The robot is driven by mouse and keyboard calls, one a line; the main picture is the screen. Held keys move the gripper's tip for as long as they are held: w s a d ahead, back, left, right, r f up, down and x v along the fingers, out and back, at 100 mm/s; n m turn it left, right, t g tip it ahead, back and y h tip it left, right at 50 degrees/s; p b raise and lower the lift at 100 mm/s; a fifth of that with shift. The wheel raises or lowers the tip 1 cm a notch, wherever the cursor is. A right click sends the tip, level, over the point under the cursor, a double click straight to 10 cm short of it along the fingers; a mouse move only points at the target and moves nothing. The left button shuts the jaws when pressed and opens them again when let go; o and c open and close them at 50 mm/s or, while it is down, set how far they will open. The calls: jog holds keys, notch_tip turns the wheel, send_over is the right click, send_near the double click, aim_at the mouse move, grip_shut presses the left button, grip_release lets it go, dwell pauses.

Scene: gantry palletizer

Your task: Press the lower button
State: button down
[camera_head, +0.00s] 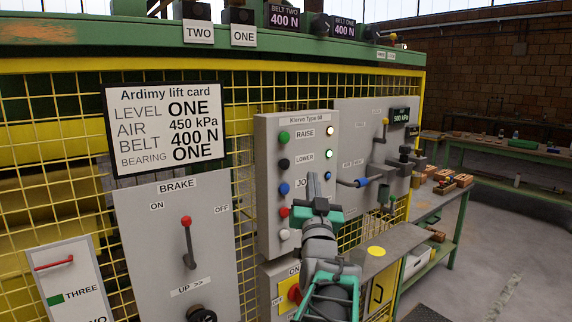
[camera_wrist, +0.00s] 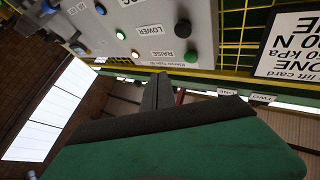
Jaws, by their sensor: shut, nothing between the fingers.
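The grey control panel (camera_head: 266,200) headed "Klervo Type 50" stands ahead with a column of round buttons. The black button (camera_head: 284,163) is beside the LOWER label, under the green RAISE button (camera_head: 284,136). My gripper (camera_head: 313,180) is in front of the panel, its fingers shut and empty, pointing up to the right of the buttons. In the wrist view the picture is upside down. The black button (camera_wrist: 182,28) shows above the shut fingers (camera_wrist: 158,88), apart from them, with the green button (camera_wrist: 190,57) nearer to them.
Blue (camera_head: 284,188), red (camera_head: 284,212) and white (camera_head: 283,235) buttons lie below LOWER. Lit lamps (camera_head: 328,154) run down the panel's right side. A brake lever (camera_head: 187,240) is at left, a blue-handled lever (camera_head: 361,182) at right. A bench (camera_head: 405,235) stands at right.

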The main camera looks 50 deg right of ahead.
aim_at(285, 164)
jog(key=shift+s+d+r+h, duration=0.2)
jog(key=shift+s+r+h, duration=0.1)
jog(key=shift+s, duration=0.1)
jog(key=w+d+p, duration=0.2)
jog(key=w+p, duration=0.6)
jog(key=p, duration=0.3)
jog(key=shift+w, duration=0.35)
jog(key=shift+w, duration=0.1)
dwell(1.5)
jog(key=shift+w, duration=0.3)
